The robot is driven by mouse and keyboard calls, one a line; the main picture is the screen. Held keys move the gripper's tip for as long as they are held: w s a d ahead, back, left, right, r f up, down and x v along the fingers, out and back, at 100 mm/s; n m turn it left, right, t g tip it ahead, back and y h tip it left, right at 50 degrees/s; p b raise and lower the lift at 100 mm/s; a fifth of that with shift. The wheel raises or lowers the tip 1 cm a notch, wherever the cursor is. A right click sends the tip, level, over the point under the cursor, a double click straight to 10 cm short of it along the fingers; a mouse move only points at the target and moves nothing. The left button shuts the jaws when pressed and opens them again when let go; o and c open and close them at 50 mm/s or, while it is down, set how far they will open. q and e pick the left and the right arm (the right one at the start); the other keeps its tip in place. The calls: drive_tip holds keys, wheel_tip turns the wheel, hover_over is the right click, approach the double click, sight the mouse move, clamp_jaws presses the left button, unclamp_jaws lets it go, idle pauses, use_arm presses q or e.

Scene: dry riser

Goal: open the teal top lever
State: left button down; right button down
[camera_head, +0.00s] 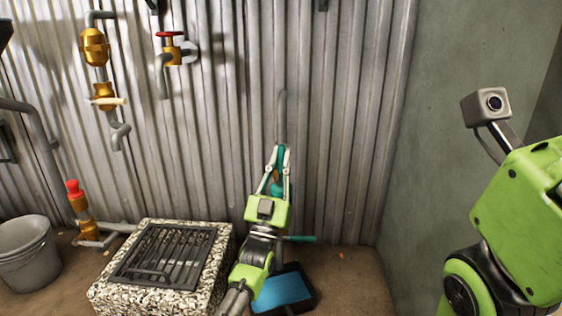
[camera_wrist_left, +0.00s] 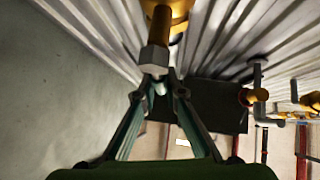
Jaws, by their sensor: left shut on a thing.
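The teal top lever (camera_head: 281,157) stands upright against the corrugated wall in the head view, partly covered by my fingers. My left gripper (camera_head: 279,152) reaches up to it from below, its two fingers on either side of the lever and shut on it. In the left wrist view my left gripper (camera_wrist_left: 158,84) closes just below a grey hex fitting (camera_wrist_left: 155,59) on a gold-coloured part; the lever is hard to make out there. A second teal lever (camera_head: 301,239) sticks out sideways lower down, right of my left wrist. My right gripper is out of view.
A stone block with a metal grate (camera_head: 170,255) stands left of my left arm. A black tray with a blue inside (camera_head: 283,290) lies on the floor beside it. A grey bucket (camera_head: 27,250) and brass valves (camera_head: 95,47) are at left. A plain wall (camera_head: 445,60) closes the right side.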

use_arm(q)
drive_tip(key=c, duration=2.1)
unclamp_jaws()
drive_tip(key=shift+r, duration=0.15)
wheel_tip(320, 180, up, 10)
drive_tip(key=shift+f, duration=0.15)
